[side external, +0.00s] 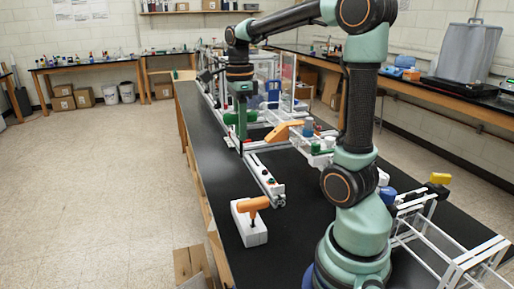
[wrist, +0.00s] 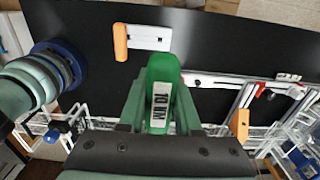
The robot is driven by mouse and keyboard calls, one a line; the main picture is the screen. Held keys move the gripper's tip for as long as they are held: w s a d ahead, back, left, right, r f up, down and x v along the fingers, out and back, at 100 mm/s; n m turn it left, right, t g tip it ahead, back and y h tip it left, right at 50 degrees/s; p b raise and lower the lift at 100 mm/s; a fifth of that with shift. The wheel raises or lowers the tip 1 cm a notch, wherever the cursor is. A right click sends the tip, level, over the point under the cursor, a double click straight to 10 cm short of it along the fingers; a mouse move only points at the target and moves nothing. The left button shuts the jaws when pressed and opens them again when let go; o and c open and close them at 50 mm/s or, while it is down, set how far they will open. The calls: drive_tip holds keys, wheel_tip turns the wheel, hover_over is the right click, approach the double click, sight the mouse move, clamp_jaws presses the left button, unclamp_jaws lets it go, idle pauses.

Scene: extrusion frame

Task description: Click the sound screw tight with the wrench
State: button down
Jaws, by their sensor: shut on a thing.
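My gripper (wrist: 160,108) is shut on a green wrench (wrist: 161,78) with a white label reading "10 NM". In the side external view my gripper (side external: 240,112) points down over the bench, with the green wrench (side external: 231,119) at its fingers. A pale extrusion rail (side external: 257,171) lies on the black bench below and to the right, with small red and green parts near its front end. The rail (wrist: 228,81) is right of the wrench in the wrist view. I cannot tell which small part is the sound screw; the wrench's working end is not clear.
A white block (side external: 249,228) with an orange-handled tool (side external: 252,204) stands near the bench's left edge. Another orange piece (side external: 284,130) lies behind the rail. White frames (side external: 420,232) stand at the right.

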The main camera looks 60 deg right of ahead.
drive_tip(key=shift+r, duration=3.3)
drive_tip(key=shift+f, duration=0.1)
drive_tip(key=a+f+n, duration=0.7)
drive_tip(key=n, duration=0.6)
drive_tip(key=w+a+f+n, duration=0.1)
drive_tip(key=a+f+n, duration=0.6)
drive_tip(key=n, duration=0.7)
drive_tip(key=shift+w+a, duration=0.25)
drive_tip(key=shift+a, duration=0.55)
drive_tip(key=w+d+m, duration=0.1)
drive_tip(key=w+d, duration=0.1)
drive_tip(key=d, duration=0.7)
drive_tip(key=w+d, duration=0.2)
drive_tip(key=d, duration=0.6)
drive_tip(key=s+d+m, duration=0.1)
drive_tip(key=s+d, duration=0.3)
drive_tip(key=d, duration=1.2)
drive_tip(key=shift+s+d+f, duration=0.2)
drive_tip(key=shift+d+f, duration=0.15)
drive_tip(key=shift+f, duration=0.05)
